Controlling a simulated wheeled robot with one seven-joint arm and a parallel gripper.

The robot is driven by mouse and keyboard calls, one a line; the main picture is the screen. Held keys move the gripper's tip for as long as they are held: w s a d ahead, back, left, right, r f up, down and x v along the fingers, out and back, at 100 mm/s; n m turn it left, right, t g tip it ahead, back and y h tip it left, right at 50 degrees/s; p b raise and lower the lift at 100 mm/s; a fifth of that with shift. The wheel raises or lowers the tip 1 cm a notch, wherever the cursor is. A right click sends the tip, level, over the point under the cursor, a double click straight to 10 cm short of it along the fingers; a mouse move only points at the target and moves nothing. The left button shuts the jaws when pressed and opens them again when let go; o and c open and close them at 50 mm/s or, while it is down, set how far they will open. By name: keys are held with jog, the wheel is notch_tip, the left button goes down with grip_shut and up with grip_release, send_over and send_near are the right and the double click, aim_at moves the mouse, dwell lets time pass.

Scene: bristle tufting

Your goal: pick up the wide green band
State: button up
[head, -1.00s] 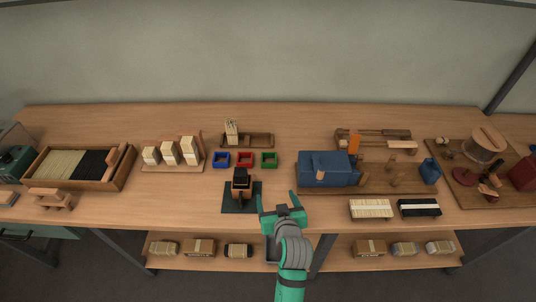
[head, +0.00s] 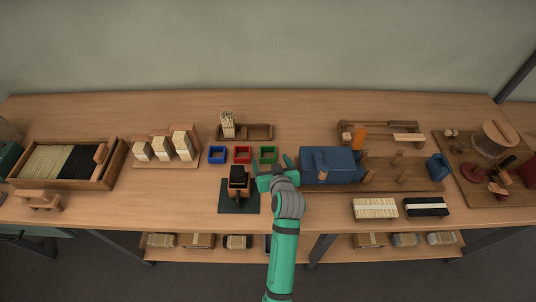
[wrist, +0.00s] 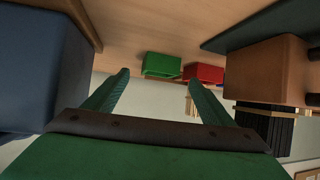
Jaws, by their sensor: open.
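The wide green band (head: 267,155) is a small open square ring on the table, at the right end of a row with a red band (head: 242,155) and a blue band (head: 217,155). My gripper (head: 272,167) is open and empty, just on the near side of the green band. In the wrist view, the green band (wrist: 161,65) shows beyond and between the two fingertips (wrist: 157,78), apart from them. The red band (wrist: 203,73) is beside it, near the right finger.
A dark-topped wooden block (head: 239,180) on a dark green mat (head: 231,206) stands close left of my gripper. A blue machine body (head: 328,164) stands close right. Behind the bands is a wooden holder (head: 259,132) with bristles.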

aim_at(266, 151)
jog(key=shift+x, duration=2.8)
jog(key=shift+d+f, duration=0.1)
jog(key=c, duration=1.3)
